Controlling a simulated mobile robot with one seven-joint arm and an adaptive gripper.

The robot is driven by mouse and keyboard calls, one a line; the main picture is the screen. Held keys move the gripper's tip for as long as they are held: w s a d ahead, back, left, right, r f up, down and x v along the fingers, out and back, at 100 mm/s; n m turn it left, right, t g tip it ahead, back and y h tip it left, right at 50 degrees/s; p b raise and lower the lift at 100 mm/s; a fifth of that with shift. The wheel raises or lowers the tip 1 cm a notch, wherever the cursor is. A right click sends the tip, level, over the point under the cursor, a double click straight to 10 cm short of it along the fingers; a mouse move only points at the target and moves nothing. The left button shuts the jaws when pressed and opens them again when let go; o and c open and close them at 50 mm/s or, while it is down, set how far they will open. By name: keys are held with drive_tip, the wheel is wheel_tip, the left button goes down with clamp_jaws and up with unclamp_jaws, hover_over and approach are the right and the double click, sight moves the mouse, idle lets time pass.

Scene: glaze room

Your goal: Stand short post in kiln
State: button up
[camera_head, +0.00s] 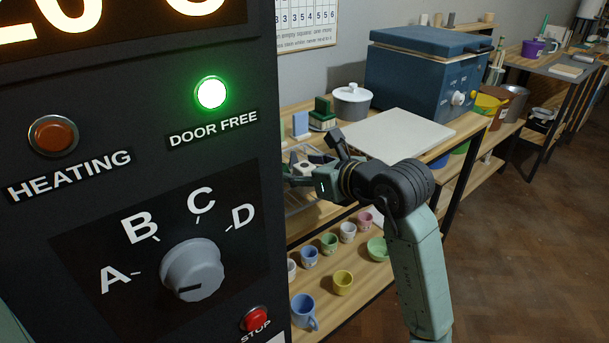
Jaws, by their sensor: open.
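My gripper (314,163) is open, with its fingers spread, over a wire rack or tray (297,208) on the wooden bench. Small pale pieces lie near the fingers, partly hidden by them; I cannot tell whether one is the short post. A dark control panel (225,140) fills the left side close up. It has a lit green DOOR FREE lamp (211,94), an unlit HEATING lamp (53,136) and a grey dial (192,270) marked A to D. It may belong to the kiln; no kiln chamber shows.
A pale flat board (400,134) lies on the bench right of my gripper. Several small cups, including a yellow one (343,282), stand on the lower shelf. Floor (530,260) is clear at right.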

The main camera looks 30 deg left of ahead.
drive_tip(key=shift+c, duration=0.3)
clamp_jaws()
idle(0.3)
